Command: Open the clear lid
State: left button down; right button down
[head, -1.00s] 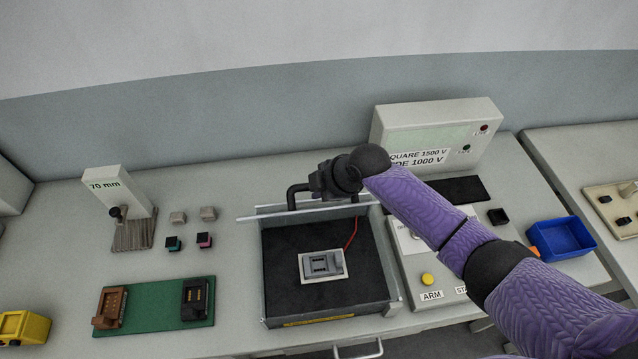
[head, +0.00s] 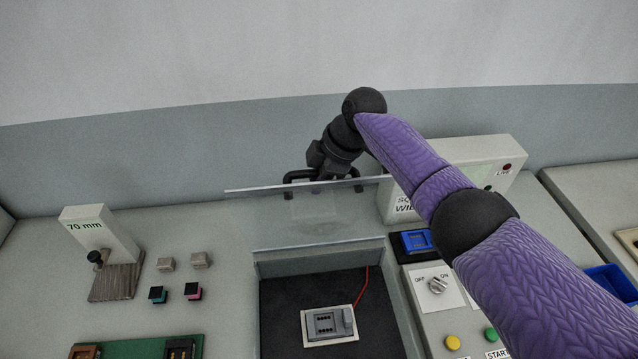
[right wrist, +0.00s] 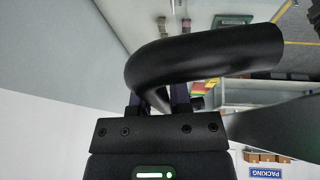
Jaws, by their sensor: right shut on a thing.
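The clear lid (head: 300,218) stands raised at the back of the dark-lined test box (head: 278,303) in the head view. A black bar handle (head: 290,178) runs along its top edge. My right gripper (head: 328,172) is at this handle, shut on it. In the right wrist view the curved black handle (right wrist: 205,52) lies across my right gripper's fingers (right wrist: 166,98). A grey connector block (head: 328,325) with a red wire sits inside the box. My left gripper is not in view.
A control panel with an OFF/ON knob (head: 437,286) and buttons stands right of the box, beside a blue-topped socket (head: 416,241). A 70 mm gauge block (head: 103,240), small connectors (head: 165,264) and a green board (head: 130,346) are at left.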

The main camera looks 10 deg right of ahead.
jog(key=c, duration=0.6)
grip_release()
jog(key=v, duration=1)
